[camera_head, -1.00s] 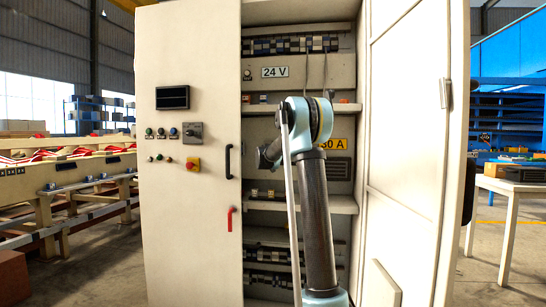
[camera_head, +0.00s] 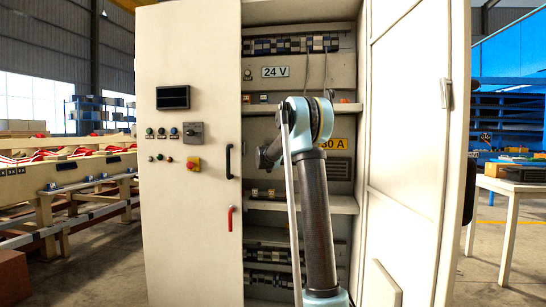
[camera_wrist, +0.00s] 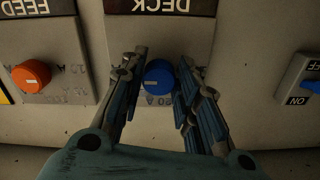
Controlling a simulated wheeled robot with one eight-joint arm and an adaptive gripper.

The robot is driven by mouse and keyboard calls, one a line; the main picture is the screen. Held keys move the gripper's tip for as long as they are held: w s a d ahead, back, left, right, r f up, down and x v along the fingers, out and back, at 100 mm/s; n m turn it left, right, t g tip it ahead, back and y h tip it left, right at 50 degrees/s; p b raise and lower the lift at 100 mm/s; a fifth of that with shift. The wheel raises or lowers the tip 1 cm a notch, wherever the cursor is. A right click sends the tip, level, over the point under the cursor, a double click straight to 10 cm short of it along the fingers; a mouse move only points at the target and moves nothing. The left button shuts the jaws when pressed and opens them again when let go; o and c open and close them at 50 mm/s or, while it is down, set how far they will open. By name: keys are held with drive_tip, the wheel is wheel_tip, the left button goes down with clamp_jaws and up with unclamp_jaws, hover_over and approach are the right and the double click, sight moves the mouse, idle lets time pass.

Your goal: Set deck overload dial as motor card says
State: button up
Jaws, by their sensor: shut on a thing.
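The blue deck dial (camera_wrist: 158,77) is on a pale panel in the wrist view, under a dark label reading DECK (camera_wrist: 160,5), which appears upside down. My gripper (camera_wrist: 163,64) has one finger on each side of the dial and is shut on it. Scale marks beside the dial are partly covered, and only a piece such as "0 A" shows below it. In the head view my arm reaches into the open cabinet (camera_head: 190,240), and my gripper is hidden there. I cannot make out a readable motor card.
An orange dial (camera_wrist: 31,76) under a FEED label sits left in the wrist view. A blue switch (camera_wrist: 312,86) marked ON and OFF is at the right edge. The cabinet's right door (camera_head: 405,150) stands open beside my arm. Shelves (camera_head: 345,204) cross the cabinet.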

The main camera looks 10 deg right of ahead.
drive_tip(key=o, duration=1.1)
drive_tip(key=v, duration=1.2)
drive_tip(key=s+d+f+g+h, duration=0.1)
drive_tip(key=s+d+f+g, duration=0.3)
drive_tip(key=s, duration=0.5)
drive_tip(key=s+d+f+g, duration=0.1)
drive_tip(key=s+d+f, duration=0.4)
drive_tip(key=s, duration=0.5)
drive_tip(key=s+d+f+g+h, duration=0.1)
drive_tip(key=s+d+f+g, duration=0.3)
drive_tip(key=s, duration=0.5)
drive_tip(key=s+a+f+n+g+y, duration=0.2)
drive_tip(key=s+a+f, duration=0.1)
drive_tip(key=s+f, duration=0.5)
drive_tip(key=s+a+f+n+g+y, duration=0.2)
drive_tip(key=s+f, duration=0.7)
drive_tip(key=s, duration=0.5)
drive_tip(key=s+a+f+n+g+y, duration=0.2)
drive_tip(key=s+a+f+y, duration=0.1)
drive_tip(key=s+f, duration=0.6)
drive_tip(key=shift+s+a+f+y, duration=0.15)
drive_tip(key=shift+s+a, duration=0.15)
drive_tip(key=shift+s, duration=0.2)
drive_tip(key=shift+s+a+r+y, duration=0.1)
drive_tip(key=shift+s+a+y, duration=0.05)
drive_tip(key=shift+s+a, duration=0.3)
